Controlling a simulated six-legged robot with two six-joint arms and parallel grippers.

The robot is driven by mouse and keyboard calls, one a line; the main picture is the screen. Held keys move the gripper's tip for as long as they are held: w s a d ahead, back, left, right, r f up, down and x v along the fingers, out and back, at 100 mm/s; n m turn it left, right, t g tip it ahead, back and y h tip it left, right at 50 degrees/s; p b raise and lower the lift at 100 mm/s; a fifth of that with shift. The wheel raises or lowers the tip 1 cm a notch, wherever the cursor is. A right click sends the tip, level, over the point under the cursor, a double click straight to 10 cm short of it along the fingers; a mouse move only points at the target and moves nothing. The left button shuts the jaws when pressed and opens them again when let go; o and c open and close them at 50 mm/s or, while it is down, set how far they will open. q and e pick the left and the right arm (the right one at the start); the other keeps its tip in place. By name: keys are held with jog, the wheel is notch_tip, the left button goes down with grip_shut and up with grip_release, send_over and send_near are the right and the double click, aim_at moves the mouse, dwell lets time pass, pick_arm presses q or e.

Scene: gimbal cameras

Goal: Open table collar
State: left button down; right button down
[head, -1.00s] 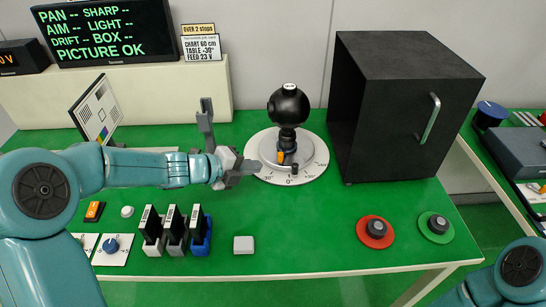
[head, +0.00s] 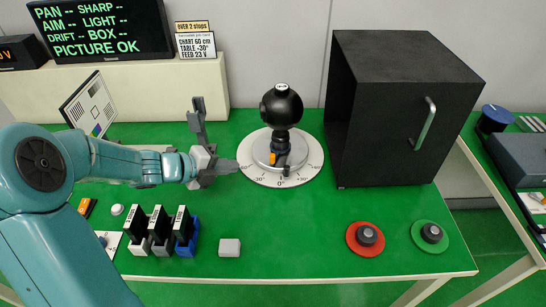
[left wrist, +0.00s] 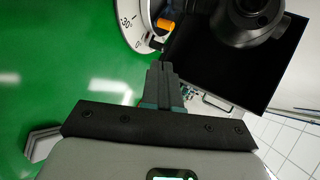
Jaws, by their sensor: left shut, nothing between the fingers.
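The round table (head: 308,160) is a white dial disc with degree marks, standing on the green bench. A black ball-shaped camera head (head: 283,104) sits on its post. My right gripper is out of view.
A black box with a handle (head: 405,110) stands right of the dial. A tilted test chart (head: 88,108) stands behind my left arm. Several upright black cards (head: 160,225), a white block (head: 229,247), and red (head: 366,238) and green (head: 432,236) discs line the front. The middle front is clear.

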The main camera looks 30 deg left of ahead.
pick_arm(q)
jog(key=shift+n, duration=0.3)
jog(key=x, duration=0.3)
jog(key=a+b+x, duration=0.1)
jog(key=x, duration=0.1)
jog(key=f+x, duration=0.1)
jog(key=x, duration=0.2)
jog(key=shift+w+a+f, duration=0.2)
jog(key=shift+w+a, duration=0.05)
jog(key=w, duration=0.1)
jog(key=w+d, duration=0.1)
jog(key=shift+w, duration=0.3)
jog(key=shift+w+d+r+y, duration=0.15)
jog(key=shift+w+y, duration=0.15)
jog(key=shift+w, duration=0.3)
